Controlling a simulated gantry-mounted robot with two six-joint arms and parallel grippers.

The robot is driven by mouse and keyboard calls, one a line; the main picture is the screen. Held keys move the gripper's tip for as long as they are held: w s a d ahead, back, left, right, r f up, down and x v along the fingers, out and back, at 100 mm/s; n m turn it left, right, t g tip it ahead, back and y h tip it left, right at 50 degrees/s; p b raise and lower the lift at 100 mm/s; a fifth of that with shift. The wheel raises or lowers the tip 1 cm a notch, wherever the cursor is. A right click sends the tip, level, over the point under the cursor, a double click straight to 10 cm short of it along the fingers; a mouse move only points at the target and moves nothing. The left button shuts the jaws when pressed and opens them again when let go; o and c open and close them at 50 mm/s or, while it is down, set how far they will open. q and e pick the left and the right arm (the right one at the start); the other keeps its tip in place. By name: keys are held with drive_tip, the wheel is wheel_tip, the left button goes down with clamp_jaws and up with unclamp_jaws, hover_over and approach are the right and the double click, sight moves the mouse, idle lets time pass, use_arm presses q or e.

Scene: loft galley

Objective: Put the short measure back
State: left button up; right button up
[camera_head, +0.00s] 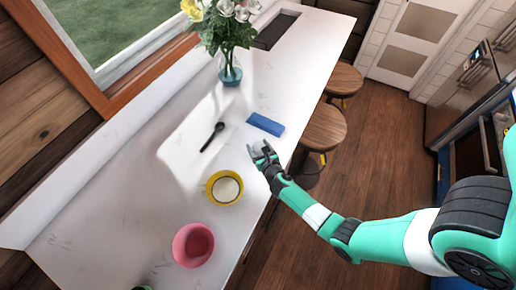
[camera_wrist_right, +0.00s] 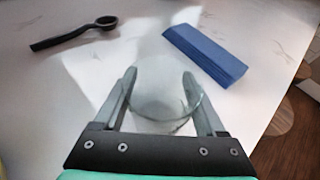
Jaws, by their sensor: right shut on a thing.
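My right gripper (camera_head: 263,153) reaches over the white counter from the right. In the right wrist view, its two fingers (camera_wrist_right: 160,78) are closed on the sides of a clear, round glass vessel (camera_wrist_right: 160,105), which seems to be the short measure. The glass is see-through and faint in the head view. I cannot tell whether its base touches the counter. A blue block (camera_head: 265,124) lies just beyond the gripper, apart from it. A black spoon-like scoop (camera_head: 213,137) lies to the left.
A glass vase of flowers (camera_head: 230,72) stands at the back. Wooden stools (camera_head: 323,127) sit off the right edge. The counter's left side is clear.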

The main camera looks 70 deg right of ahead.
drive_tip(key=o, duration=1.5)
drive_tip(key=shift+c, duration=0.2)
drive_tip(key=shift+r, duration=0.15)
drive_tip(key=p+v, duration=0.2)
drive_tip(key=v, duration=1)
